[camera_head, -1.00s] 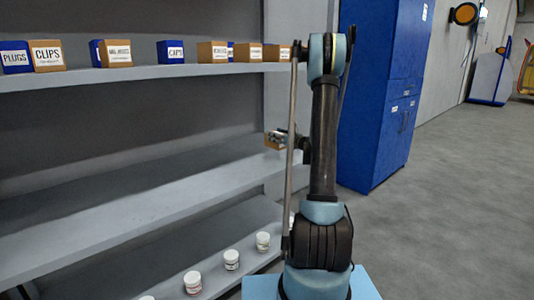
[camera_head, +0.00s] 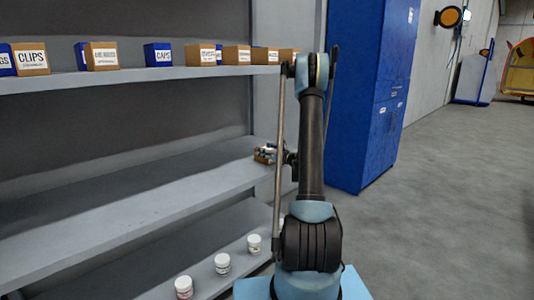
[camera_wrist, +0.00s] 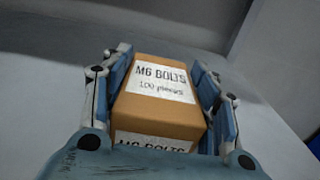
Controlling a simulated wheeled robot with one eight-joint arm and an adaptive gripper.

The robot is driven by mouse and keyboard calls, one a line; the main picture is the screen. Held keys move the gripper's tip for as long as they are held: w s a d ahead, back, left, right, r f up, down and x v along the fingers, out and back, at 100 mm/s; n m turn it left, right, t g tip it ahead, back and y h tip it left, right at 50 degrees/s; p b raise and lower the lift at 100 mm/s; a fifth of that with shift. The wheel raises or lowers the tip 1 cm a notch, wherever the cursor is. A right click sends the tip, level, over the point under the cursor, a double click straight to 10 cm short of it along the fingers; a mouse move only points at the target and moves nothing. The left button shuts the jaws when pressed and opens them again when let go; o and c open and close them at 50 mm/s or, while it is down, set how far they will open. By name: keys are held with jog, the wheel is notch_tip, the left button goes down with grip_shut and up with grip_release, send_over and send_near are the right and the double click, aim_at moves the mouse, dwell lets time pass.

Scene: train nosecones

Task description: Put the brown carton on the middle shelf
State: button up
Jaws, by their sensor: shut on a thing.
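The brown carton (camera_wrist: 155,113) has a white label reading "M6 BOLTS 100 pieces". In the wrist view it sits between the two blue-padded fingers of my gripper (camera_wrist: 165,95), which is shut on it. In the head view the carton (camera_head: 262,156) and my gripper (camera_head: 272,153) are small, at the right end of the middle shelf (camera_head: 130,210). The arm hides part of that area. I cannot tell whether the carton's underside touches the shelf.
The upper shelf (camera_head: 150,75) holds several brown and blue cartons. The lower shelf holds several white jars (camera_head: 222,263). The middle shelf is bare to the left of my gripper. A blue cabinet (camera_head: 365,95) stands right of the rack, close to the arm.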

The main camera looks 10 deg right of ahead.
jog(key=o, duration=1.5)
jog(key=shift+o, duration=0.2)
jog(key=v, duration=1.2)
jog(key=s+a+r+n+g+h, duration=0.2)
jog(key=s+a+n+g, duration=0.2)
jog(key=s+a+n, duration=0.55)
jog(key=s+a+r+n+g+h, duration=0.15)
jog(key=s+a+n+g, duration=0.45)
jog(key=s, duration=0.6)
jog(key=s+d+f+n+h, duration=0.2)
jog(key=s+d+n, duration=0.1)
jog(key=s, duration=0.5)
jog(key=s+d+f+n+g+h, duration=0.1)
jog(key=s+d+f+n+h, duration=0.1)
jog(key=s+n, duration=0.4)
jog(key=s+d+f+n+g+h, duration=0.1)
jog(key=s+d+f+n+h, duration=0.1)
jog(key=s, duration=1)
jog(key=shift+d+n+h, duration=0.55)
jog(key=shift+d+n, duration=0.35)
jog(key=shift+n, duration=0.35)
